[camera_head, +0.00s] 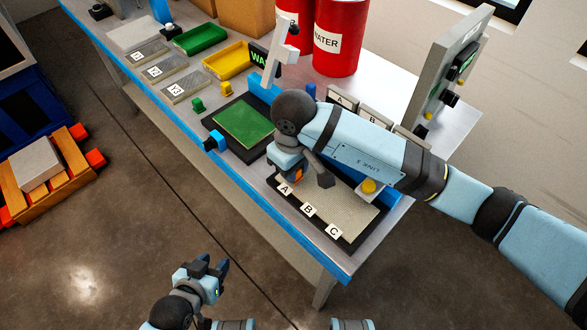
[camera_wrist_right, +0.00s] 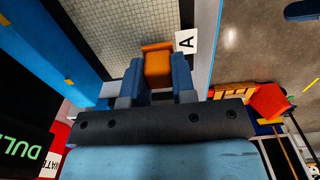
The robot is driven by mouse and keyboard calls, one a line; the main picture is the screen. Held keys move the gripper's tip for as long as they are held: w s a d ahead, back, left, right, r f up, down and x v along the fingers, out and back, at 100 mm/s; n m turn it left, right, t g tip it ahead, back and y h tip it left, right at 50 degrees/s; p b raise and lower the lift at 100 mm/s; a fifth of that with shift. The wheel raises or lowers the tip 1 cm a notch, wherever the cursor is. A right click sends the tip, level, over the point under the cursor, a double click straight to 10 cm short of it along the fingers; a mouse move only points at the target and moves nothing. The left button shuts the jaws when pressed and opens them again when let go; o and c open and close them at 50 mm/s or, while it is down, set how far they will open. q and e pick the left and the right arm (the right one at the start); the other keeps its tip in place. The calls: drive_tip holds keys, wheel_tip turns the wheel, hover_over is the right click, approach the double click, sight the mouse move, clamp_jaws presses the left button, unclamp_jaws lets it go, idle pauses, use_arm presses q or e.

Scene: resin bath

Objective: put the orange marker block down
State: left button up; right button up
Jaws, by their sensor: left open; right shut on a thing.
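The orange marker block (camera_head: 298,175) is mostly hidden behind my right gripper (camera_head: 291,168) in the head view. In the right wrist view the block (camera_wrist_right: 157,62) sits between the two blue fingers of my right gripper (camera_wrist_right: 158,75), which is shut on it. The block is over the pale gridded surface, beside the white A label (camera_wrist_right: 186,42). The dark-framed tray (camera_head: 375,226) carries labels A, B and C along its near edge. I cannot tell whether the block touches the surface. My left gripper (camera_head: 216,272) is open and empty, above the floor, away from the bench.
A dark frame with a green panel (camera_head: 243,122) lies left of the tray. A yellow button (camera_head: 369,186) is near the tray's right side. Red water drums (camera_head: 338,40) and an upright grey panel (camera_head: 447,65) stand at the back. Most of the tray's pale surface looks clear.

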drive_tip(key=shift+f, duration=0.55)
drive_tip(key=shift+f+b, duration=0.2)
drive_tip(key=shift+b, duration=0.1)
drive_tip(key=o, duration=0.9)
drive_tip(key=shift+r, duration=0.1)
wheel_tip(320, 180, up, 12)
drive_tip(key=shift+a+r, duration=0.1)
